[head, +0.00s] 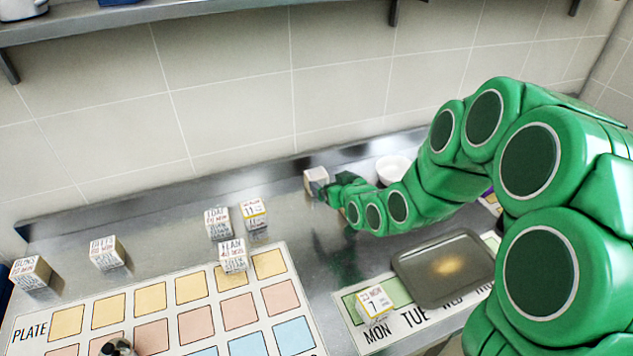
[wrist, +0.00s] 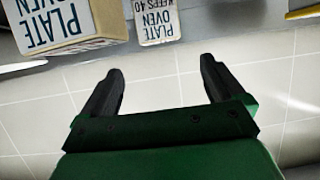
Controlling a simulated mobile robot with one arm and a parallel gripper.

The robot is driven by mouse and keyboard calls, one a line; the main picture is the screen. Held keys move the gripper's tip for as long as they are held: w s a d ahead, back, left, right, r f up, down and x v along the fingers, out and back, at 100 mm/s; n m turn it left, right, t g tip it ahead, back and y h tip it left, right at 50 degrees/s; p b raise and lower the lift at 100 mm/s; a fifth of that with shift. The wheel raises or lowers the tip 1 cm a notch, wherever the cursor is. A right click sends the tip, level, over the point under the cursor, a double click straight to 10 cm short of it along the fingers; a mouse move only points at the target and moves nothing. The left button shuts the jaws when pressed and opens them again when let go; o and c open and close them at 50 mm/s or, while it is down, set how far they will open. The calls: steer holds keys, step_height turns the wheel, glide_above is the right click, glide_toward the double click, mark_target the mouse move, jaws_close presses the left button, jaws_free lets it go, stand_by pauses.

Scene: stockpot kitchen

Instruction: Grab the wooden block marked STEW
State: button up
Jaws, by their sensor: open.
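No label reading STEW is legible in either view. A pale wooden block (head: 316,179) stands near the back of the steel counter, and its marking cannot be read. My gripper (head: 329,190) is beside it on its right; contact cannot be told. In the wrist view my gripper (wrist: 161,66) is open, with nothing between its fingers. Beyond the fingertips, a large lettered block (wrist: 65,22) and a narrower lettered face (wrist: 157,20) show "PLATE OVEN"; their upper parts are cut off.
Lettered blocks include BUNS (head: 31,272), one at left (head: 106,253), FLAN (head: 232,256), one behind it (head: 218,224) and a yellow-edged one (head: 253,214). A PLATE grid mat (head: 30,331), a dark tray (head: 443,269) and a white bowl (head: 392,168) are nearby.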

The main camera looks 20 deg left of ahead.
mark_target(319, 178)
step_height(319, 178, down, 2)
steer(key=shift+f, duration=0.15)
steer(key=shift+x, duration=1.35)
steer(key=shift+w+a, duration=0.4)
steer(key=shift+a, duration=0.2)
steer(key=shift+r+x, duration=0.2)
steer(key=shift+x, duration=1.75)
steer(key=shift+c, duration=0.4)
steer(key=c, duration=1)
steer(key=shift+r, duration=0.25)
steer(key=shift+c, duration=0.2)
